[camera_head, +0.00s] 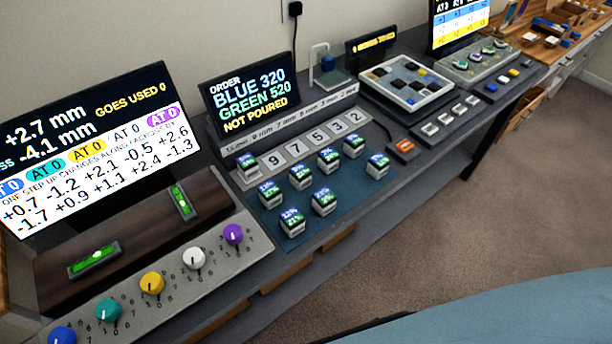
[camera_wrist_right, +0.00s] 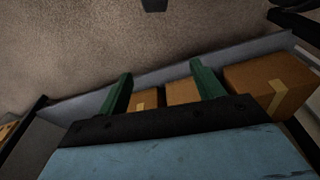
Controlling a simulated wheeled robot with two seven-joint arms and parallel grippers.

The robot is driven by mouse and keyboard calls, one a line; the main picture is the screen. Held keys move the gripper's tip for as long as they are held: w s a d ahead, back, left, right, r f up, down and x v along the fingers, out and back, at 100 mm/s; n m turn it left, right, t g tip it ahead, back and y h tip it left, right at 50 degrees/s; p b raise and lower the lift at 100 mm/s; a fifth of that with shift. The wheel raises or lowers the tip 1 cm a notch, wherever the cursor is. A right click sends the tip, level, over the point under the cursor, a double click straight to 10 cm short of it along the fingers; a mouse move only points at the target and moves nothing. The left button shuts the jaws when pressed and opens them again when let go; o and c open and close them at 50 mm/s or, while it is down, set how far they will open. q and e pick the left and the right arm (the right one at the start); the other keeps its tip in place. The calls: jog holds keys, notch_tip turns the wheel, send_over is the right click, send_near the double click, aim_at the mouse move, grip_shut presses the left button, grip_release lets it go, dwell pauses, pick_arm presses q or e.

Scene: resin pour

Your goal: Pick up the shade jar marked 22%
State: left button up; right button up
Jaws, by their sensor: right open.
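Several small shade jars with blue-and-green percentage labels stand on the blue mat (camera_head: 345,196) in the head view. One jar (camera_head: 292,222) stands nearest the front edge, with another jar (camera_head: 323,201) just right of it. A further jar (camera_head: 377,165) stands apart at the right. The label print is too small to tell surely which jar is marked 22%. In the right wrist view my right gripper (camera_wrist_right: 160,69) has its two green fingers wide apart with nothing between them. It is away from the jars, none of which shows there. My left gripper is in neither view.
A dial panel (camera_head: 194,274) and level board stand left of the jars. The order screen (camera_head: 250,95) rises behind the number strip. A partitioned tray (camera_head: 408,84) stands to the right. Cardboard boxes (camera_wrist_right: 268,82) show beyond the right gripper. The carpet (camera_head: 480,210) in front is clear.

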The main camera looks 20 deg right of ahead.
jog(key=w+r+t, duration=0.1)
jog(key=w+r, duration=0.3)
jog(key=r, duration=0.5)
jog(key=w+a+r+t, duration=0.1)
jog(key=w+r, duration=0.2)
jog(key=r, duration=0.6)
jog(key=w+r+t, duration=0.1)
jog(key=w+r, duration=0.3)
jog(key=r, duration=0.4)
jog(key=n+t+y, duration=0.2)
jog(key=t+y, duration=0.2)
jog(key=t, duration=0.3)
send_near(303, 173)
jog(key=w+f+b, duration=0.1)
jog(key=w+a+f+b, duration=0.1)
jog(key=shift+w+f, duration=0.4)
jog(key=shift+w+r+b+x, duration=0.1)
jog(key=shift+r+b+x, duration=0.1)
jog(key=shift+x, duration=0.75)
jog(key=shift+w+r+b+x, duration=0.1)
jog(key=shift+b+x, duration=0.05)
jog(key=shift+x, duration=0.8)
jog(key=shift+r+b+x, duration=0.15)
jog(key=shift+b+x, duration=0.05)
jog(key=shift+x, duration=0.75)
jog(key=shift+a, duration=0.1)
jog(key=c, duration=1.2)
